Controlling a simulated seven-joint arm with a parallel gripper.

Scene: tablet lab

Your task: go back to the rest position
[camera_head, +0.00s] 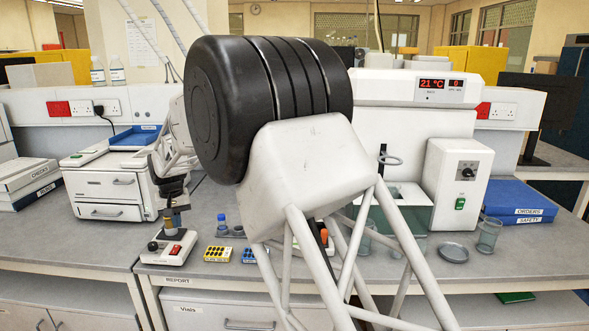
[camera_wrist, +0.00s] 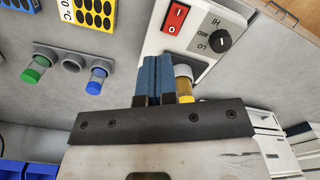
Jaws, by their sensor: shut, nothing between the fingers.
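My gripper (camera_wrist: 158,62) is shut, its blue fingers together with nothing between them. In the head view my gripper (camera_head: 169,198) points down over the white mixer (camera_head: 165,247), partly hidden by my arm. The mixer also shows in the wrist view (camera_wrist: 172,46), with a red switch and a black dial. A vial (camera_wrist: 184,82) with a pale top and yellow contents stands at the mixer, just right of the fingers in the wrist view. The fingers hide part of it, and I cannot tell whether they touch it.
A grey rack (camera_wrist: 65,62) holds green- and blue-capped tubes. A yellow well block (camera_head: 217,254) and a blue one (camera_head: 249,256) lie near the bench front. A white drawer unit (camera_head: 105,190) stands left. A beaker (camera_head: 488,236) and a dish (camera_head: 453,252) stand right.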

